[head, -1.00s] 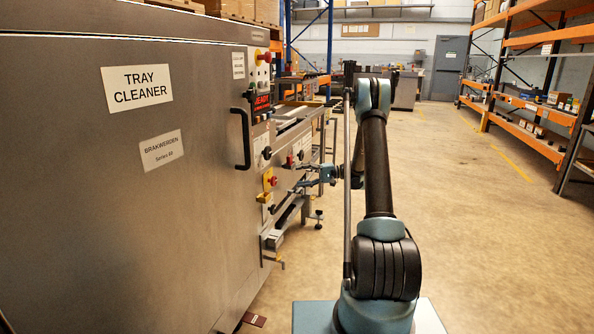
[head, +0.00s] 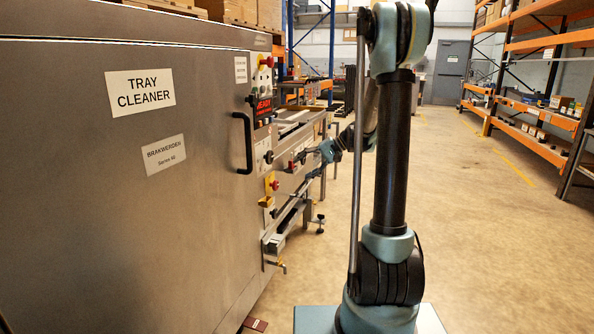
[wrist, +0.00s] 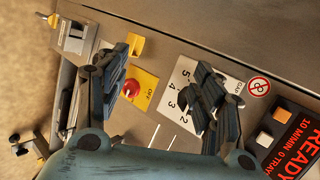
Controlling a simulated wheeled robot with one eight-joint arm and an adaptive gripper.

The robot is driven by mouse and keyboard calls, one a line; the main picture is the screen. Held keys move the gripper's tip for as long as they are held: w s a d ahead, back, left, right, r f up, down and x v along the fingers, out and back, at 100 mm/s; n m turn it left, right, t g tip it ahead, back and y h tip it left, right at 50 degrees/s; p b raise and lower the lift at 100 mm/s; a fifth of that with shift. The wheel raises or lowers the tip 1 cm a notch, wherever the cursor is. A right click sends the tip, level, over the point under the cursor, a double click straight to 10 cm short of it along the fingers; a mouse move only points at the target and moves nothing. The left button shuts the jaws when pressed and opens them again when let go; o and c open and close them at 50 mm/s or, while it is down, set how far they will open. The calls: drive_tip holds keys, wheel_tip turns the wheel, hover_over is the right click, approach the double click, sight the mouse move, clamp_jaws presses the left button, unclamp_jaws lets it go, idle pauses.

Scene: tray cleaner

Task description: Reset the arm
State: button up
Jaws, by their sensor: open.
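My gripper (head: 312,166) is beside the control side of the tray cleaner (head: 100,190) in the head view. In the wrist view my gripper (wrist: 160,92) is open, its two fingers spread apart with nothing between them. Beyond the fingers is the cleaner's panel, with a red knob on a yellow plate (wrist: 147,84) partly behind the left finger. A numbered dial plate (wrist: 178,76) lies partly behind the right finger. A red lit display (wrist: 297,140) reads READY at the right. I cannot tell whether the fingers touch the panel.
A black door handle (head: 242,143) stands out from the cleaner's side. A rail with feet (head: 290,228) juts out low beside the panel. Orange shelves (head: 530,130) stand far right. The floor (head: 480,230) between is clear.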

drive_tip(key=s+d+h, duration=0.3)
drive_tip(key=s, duration=0.8)
drive_tip(key=s+d+h, duration=0.3)
drive_tip(key=s, duration=0.7)
drive_tip(key=s+d+f+h, duration=0.1)
drive_tip(key=s+d+f, duration=0.2)
drive_tip(key=s, duration=0.2)
drive_tip(key=s+d+f+t+h, duration=0.1)
drive_tip(key=s+d+f+h, duration=0.1)
drive_tip(key=s, duration=0.4)
drive_tip(key=s+d+f+n+h, duration=0.1)
drive_tip(key=s+d+f+h, duration=0.1)
drive_tip(key=s+d+f, duration=0.2)
drive_tip(key=shift+s+d+t, duration=0.4)
drive_tip(key=shift+s, duration=0.55)
